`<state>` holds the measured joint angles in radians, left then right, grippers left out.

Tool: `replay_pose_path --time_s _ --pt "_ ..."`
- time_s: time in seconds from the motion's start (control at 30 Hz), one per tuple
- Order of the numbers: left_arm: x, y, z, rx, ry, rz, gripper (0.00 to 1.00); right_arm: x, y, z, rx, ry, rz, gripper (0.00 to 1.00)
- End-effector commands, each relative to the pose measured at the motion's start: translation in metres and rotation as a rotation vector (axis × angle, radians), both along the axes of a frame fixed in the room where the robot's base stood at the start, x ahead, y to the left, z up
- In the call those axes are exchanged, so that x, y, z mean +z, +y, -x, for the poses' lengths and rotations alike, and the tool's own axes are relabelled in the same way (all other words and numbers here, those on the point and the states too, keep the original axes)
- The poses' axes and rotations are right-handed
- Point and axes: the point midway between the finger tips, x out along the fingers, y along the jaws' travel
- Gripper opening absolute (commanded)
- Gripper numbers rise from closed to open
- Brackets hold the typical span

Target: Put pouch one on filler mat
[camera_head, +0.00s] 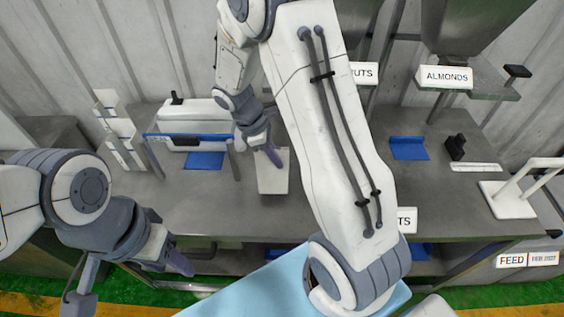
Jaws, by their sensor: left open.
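A pale, upright, flat-sided item (272,182), possibly a pouch or small bin, stands on the grey counter. My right gripper (272,153) points down at its top edge; I cannot tell whether they touch or whether the fingers are shut. Blue mats lie on the counter: one at the left (205,161) before a white machine, one at the right (408,150) below the ALMONDS hopper. I cannot tell which is the filler mat. My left gripper (182,263) is open and apart, low in front of the counter. My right arm hides the counter's middle.
A white rack (120,132) stands at the counter's left. The white machine (190,115) has a blue front bar. The ALMONDS hopper (445,76) overhangs at right. A white stand (508,198) is far right. Bare counter (190,205) lies front left.

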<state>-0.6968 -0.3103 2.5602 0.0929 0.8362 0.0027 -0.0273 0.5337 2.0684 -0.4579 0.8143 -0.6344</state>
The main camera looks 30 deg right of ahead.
Motion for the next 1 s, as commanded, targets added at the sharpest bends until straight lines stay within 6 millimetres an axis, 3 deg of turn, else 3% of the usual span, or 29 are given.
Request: replay_pose_path --time_s 0.17,0.43,0.83,0.87,0.93,1.0 --pt "0.005 0.000 0.000 0.000 0.000 0.000 0.50 -0.009 0.000 -0.007 -0.002 0.003 0.002 0.00" --pt "0.014 0.000 0.000 -0.002 0.000 0.000 0.50 -0.043 -0.001 -0.006 -0.004 0.003 0.000 0.00" --pt "0.010 0.000 0.000 -0.001 0.000 0.000 0.50 -0.049 -0.001 -0.006 -0.004 -0.001 0.000 0.00" --pt "0.010 0.000 0.000 -0.001 0.000 0.000 0.50 -0.049 -0.001 -0.006 -0.004 0.000 0.000 0.07" --pt "0.011 0.000 0.000 -0.001 0.000 0.000 0.50 -0.048 -0.001 -0.006 -0.004 0.000 0.000 0.34" --pt "0.011 0.000 0.000 -0.001 0.000 0.000 0.50 -0.048 -0.001 -0.006 -0.004 0.000 0.000 0.34"
